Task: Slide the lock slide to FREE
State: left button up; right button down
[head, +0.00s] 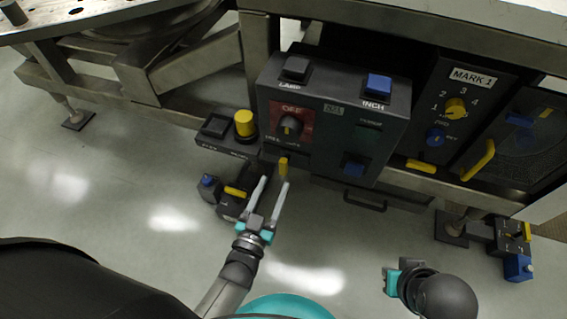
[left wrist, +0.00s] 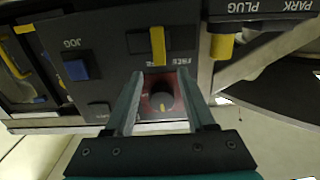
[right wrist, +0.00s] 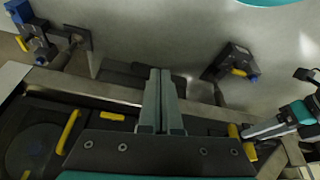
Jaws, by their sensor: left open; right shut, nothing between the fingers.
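The lock slide shows as a yellow upright tab (head: 283,166) at the lower edge of the dark control box. In the left wrist view the yellow tab (left wrist: 158,45) stands in a dark slot, left of the upside-down word FREE. My left gripper (head: 275,182) is open, its two fingers pointing at the tab from just in front. In the left wrist view the fingertips (left wrist: 160,73) straddle the tab's line and look apart from it, with nothing between them. My right gripper (head: 390,281) is shut and empty, low at the right; its closed fingers (right wrist: 160,100) fill the right wrist view's middle.
A red-backed dial (head: 290,126) sits above the slide on the control box (head: 335,115). A yellow plug (head: 244,123) stands to its left. A black block with a yellow bar (head: 235,191) lies left of my left fingers.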

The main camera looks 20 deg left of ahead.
aim_at(282, 165)
pick_arm(q)
jog(key=w+b, duration=0.1)
jog(key=w, duration=0.5)
jog(key=shift+d+b, duration=0.15)
jog(key=shift+b, duration=0.25)
jog(key=shift+w+b, duration=0.4)
jog(key=shift+w, duration=0.8)
pick_arm(e)
jog(key=shift+w+a+r+t+y, duration=0.25)
jog(key=shift+w+a+r+t, duration=0.35)
jog(key=shift+r, duration=0.2)
jog(key=shift+w+a+r+t+y, duration=0.25)
jog(key=shift+w+a+r+t, duration=0.25)
jog(key=shift+r+t, duration=0.25)
pick_arm(q)
jog(key=shift+c, duration=0.3)
grip_shut()
